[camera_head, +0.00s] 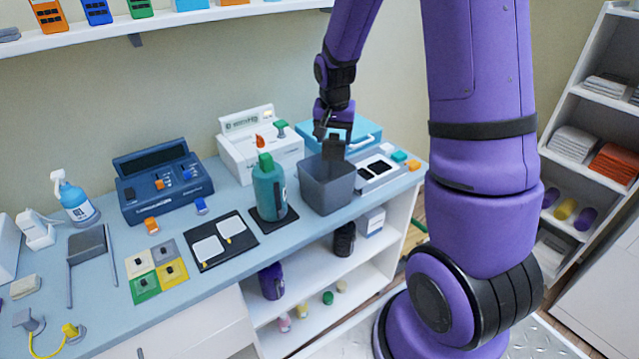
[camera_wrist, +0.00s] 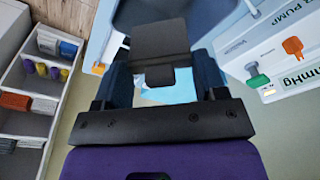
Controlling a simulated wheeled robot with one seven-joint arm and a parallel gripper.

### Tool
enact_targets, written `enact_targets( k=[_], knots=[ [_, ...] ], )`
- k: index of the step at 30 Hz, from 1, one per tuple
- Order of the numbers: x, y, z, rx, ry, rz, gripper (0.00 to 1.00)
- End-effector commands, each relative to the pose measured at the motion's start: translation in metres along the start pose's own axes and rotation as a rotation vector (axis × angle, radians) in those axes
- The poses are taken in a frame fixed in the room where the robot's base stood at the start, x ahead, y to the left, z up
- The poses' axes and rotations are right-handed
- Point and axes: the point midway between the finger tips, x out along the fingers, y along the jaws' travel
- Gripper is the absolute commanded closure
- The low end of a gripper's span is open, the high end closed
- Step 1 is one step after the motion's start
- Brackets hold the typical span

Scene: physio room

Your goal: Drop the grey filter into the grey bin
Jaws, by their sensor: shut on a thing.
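My gripper (camera_head: 333,134) is shut on the dark grey filter (camera_head: 334,149), a flat piece with a small tab. The filter hangs at the mouth of the grey bin (camera_head: 325,193), near its back rim; I cannot tell whether its lower edge is inside. In the wrist view the filter (camera_wrist: 160,42) sits between the two fingers of my gripper (camera_wrist: 163,77). Part of the bin (camera_wrist: 205,12) shows behind it at the top. The bin stands upright on the blue counter, and its floor is hidden.
A teal bottle (camera_head: 269,188) stands just left of the bin. A white pump box (camera_head: 260,150) and a blue case (camera_head: 345,134) are behind it. A grey-white tray (camera_head: 385,178) lies to its right. A dark blue device (camera_head: 163,182) stands further left.

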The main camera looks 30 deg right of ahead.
Motion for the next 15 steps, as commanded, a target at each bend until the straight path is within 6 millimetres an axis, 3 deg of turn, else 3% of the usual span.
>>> enact_targets(
  k=[9, 15],
  knots=[
    [0.034, 0.0, 0.005, -0.001, -0.001, 0.001, 0.57],
    [0.044, 0.0, 0.007, -0.001, 0.0, 0.0, 0.57]
  ],
)
